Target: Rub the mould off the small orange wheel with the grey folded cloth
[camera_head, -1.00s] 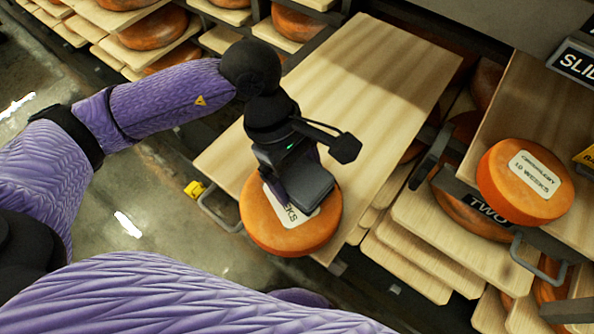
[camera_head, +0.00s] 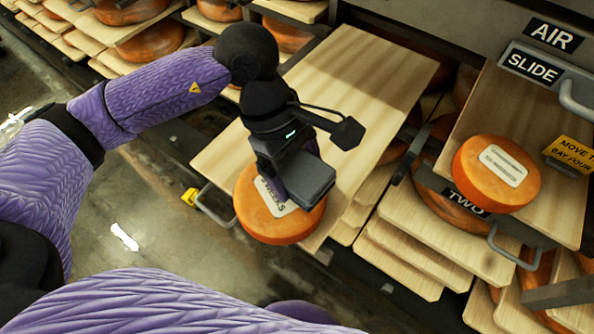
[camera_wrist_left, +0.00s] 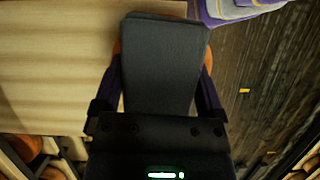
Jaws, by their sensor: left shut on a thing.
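An orange cheese wheel (camera_head: 272,228) with a pale label lies at the near end of a wooden board. My left gripper (camera_head: 291,178) is above its right part, shut on the grey folded cloth (camera_head: 308,184). The cloth covers part of the wheel and label; I cannot tell whether it touches the wheel. In the left wrist view the cloth (camera_wrist_left: 160,65) sits between the two fingers, with slivers of orange behind it. Another orange wheel (camera_head: 470,175) with a label lies on the right-hand board. No mould can be made out on either wheel. My right gripper is not in view.
The wooden board (camera_head: 345,90) is bare beyond the wheel. A metal handle (camera_head: 215,213) and a yellow tag are at its near left corner. The right board (camera_head: 545,205) has a "TWO" plate (camera_head: 465,203) and a handle. Shelves of wheels stand behind.

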